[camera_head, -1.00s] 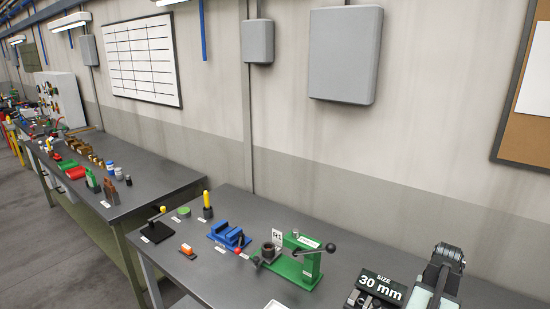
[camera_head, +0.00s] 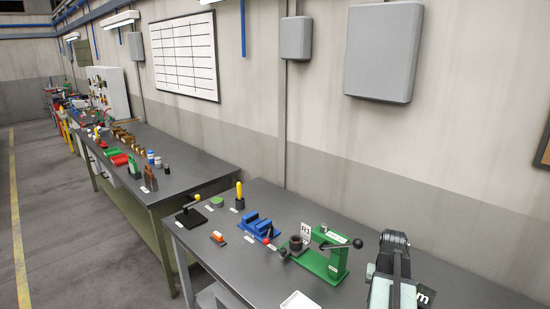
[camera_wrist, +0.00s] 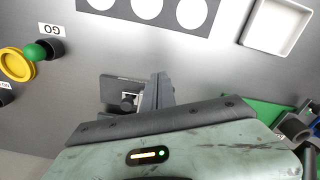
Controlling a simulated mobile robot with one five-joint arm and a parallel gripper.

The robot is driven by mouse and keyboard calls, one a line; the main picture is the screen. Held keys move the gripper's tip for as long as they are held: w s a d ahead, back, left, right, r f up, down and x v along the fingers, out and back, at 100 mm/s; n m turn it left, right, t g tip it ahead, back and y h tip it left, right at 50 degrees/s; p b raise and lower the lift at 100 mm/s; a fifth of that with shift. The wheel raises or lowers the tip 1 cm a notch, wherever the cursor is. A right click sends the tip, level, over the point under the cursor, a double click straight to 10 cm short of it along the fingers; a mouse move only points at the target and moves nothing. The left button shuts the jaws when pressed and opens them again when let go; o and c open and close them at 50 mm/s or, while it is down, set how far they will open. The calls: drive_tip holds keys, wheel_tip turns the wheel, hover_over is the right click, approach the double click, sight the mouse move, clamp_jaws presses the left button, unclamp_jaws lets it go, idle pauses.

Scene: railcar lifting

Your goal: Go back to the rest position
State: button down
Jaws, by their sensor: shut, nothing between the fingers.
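My gripper (camera_wrist: 160,90) shows in the wrist view, its dark fingers together with nothing held. It is above the grey bench top, and a dark block with a knob (camera_wrist: 122,88) shows beside the fingers. In the head view my arm stands folded at the bottom right, over the near bench (camera_head: 215,262). The fingertips cannot be made out there.
A green press (camera_head: 325,262), a blue vise (camera_head: 257,228) and a white tray (camera_head: 300,300) stand on the near bench. The tray (camera_wrist: 278,25) also shows in the wrist view, with a yellow disc (camera_wrist: 15,64). Open floor (camera_head: 50,210) lies left.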

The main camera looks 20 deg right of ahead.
drive_tip(key=w+a+f+n+b, duration=0.1)
drive_tip(key=w+a+f+n, duration=0.15)
drive_tip(key=w+a, duration=0.85)
drive_tip(key=w+a+n+b, duration=0.1)
drive_tip(key=a+n, duration=0.5)
drive_tip(key=a, duration=2.5)
drive_tip(key=shift+w+a+f+b, duration=0.4)
drive_tip(key=shift+b, duration=0.05)
